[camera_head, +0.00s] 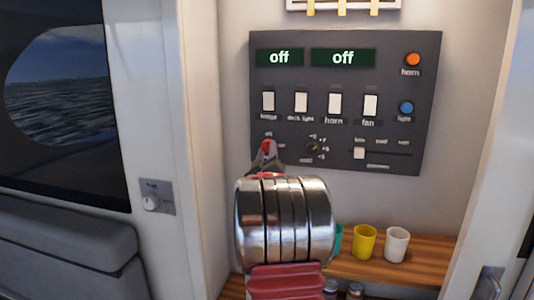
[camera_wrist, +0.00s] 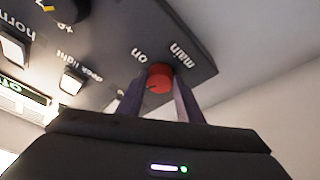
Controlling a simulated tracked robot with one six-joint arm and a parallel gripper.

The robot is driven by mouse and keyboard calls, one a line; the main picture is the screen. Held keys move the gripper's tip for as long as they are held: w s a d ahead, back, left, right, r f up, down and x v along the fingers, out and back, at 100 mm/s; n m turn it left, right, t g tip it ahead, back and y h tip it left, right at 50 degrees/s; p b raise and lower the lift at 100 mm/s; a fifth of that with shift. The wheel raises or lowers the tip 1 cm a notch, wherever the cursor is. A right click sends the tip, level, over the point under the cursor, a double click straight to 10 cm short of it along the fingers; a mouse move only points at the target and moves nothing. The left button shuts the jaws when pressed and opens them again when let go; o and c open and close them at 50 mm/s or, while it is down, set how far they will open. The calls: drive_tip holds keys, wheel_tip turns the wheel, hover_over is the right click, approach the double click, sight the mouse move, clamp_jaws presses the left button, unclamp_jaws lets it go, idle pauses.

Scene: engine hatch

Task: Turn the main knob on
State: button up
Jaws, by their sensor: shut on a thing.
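The main knob (camera_wrist: 160,75) is a small red knob on the dark control panel (camera_head: 345,80). In the wrist view it sits between my two fingers, next to the labels "main" and "on". In the head view the red knob (camera_head: 267,145) shows at the panel's lower left, under a small "off" label and left of "on". My gripper (camera_head: 266,155) is shut on the knob; it also shows in the wrist view (camera_wrist: 160,92). A small dark mark shows on the knob, but which setting it points to I cannot tell. Both panel displays (camera_head: 315,57) read "off".
White rocker switches (camera_head: 301,102), a second knob (camera_head: 313,148), a slider (camera_head: 359,153), and orange (camera_head: 413,59) and blue (camera_head: 406,107) buttons share the panel. Cups (camera_head: 364,242) stand on a wooden shelf (camera_head: 420,268) below. A wall switch (camera_head: 152,201) is at left.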

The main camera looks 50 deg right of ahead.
drive_tip(key=m+g+h, duration=0.1)
drive_tip(key=m, duration=0.3)
drive_tip(key=m+g+h, duration=0.1)
drive_tip(key=m+g, duration=0.1)
drive_tip(key=m, duration=0.3)
drive_tip(key=shift+w+r, duration=0.1)
drive_tip(key=shift+w, duration=0.1)
drive_tip(key=m+g, duration=0.1)
drive_tip(key=m, duration=0.2)
drive_tip(key=m+g+h, duration=0.1)
drive_tip(key=m+g, duration=0.1)
drive_tip(key=m, duration=0.1)
drive_tip(key=shift+w+r, duration=0.1)
drive_tip(key=shift+w, duration=0.05)
drive_tip(key=shift+m+g, duration=1)
drive_tip(key=shift+m, duration=1)
drive_tip(key=o, duration=0.8)
drive_tip(key=shift+o, duration=1.4)
drive_tip(key=shift+w+a, duration=0.1)
drive_tip(key=shift+w, duration=0.05)
